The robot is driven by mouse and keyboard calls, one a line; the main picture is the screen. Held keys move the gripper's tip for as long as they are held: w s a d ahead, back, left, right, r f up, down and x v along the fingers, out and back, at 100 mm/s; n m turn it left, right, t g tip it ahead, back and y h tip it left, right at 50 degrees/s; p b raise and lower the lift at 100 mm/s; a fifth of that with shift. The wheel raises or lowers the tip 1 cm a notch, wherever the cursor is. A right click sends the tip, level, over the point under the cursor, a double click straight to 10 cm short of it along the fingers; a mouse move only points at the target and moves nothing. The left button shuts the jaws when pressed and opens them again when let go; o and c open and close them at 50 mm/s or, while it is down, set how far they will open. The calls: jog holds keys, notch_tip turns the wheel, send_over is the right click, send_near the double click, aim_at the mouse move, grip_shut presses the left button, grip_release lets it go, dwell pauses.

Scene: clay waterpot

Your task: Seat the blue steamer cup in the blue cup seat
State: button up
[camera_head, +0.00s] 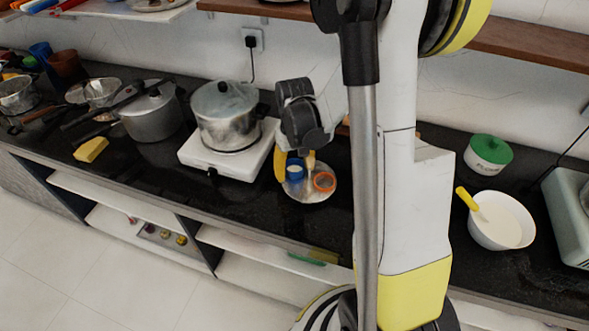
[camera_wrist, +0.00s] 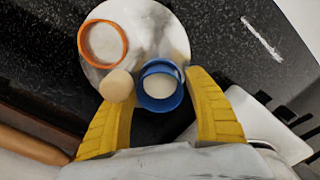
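A blue ring-shaped piece with a pale, round inside (camera_wrist: 160,86) sits on a round whitish plate (camera_wrist: 176,38) in the wrist view. I cannot tell whether this is the blue cup, its seat, or one inside the other. It also shows in the head view (camera_head: 295,172). An orange ring (camera_wrist: 103,44) and a beige round-topped piece (camera_wrist: 117,86) are beside it on the plate. My gripper (camera_wrist: 160,92) has its yellow fingers spread apart, with the blue piece between them, nearer the right finger. The beige piece is close to the left finger. Contact is not clear.
A steel pot (camera_head: 226,115) stands on a white stove (camera_head: 208,155) left of the plate. A second pot (camera_head: 150,112) is further left. The counter's front edge is near the plate.

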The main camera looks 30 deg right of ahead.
jog(key=shift+r, duration=0.1)
notch_tip(320, 180, up, 12)
jog(key=p, duration=0.5)
jog(key=s+a+r+n+t, duration=0.1)
jog(key=s+a+r+t, duration=0.6)
jog(key=s+a+r, duration=0.4)
jog(key=shift+a+r, duration=0.45)
jog(key=shift+a, duration=0.8)
jog(key=shift+w, duration=0.1)
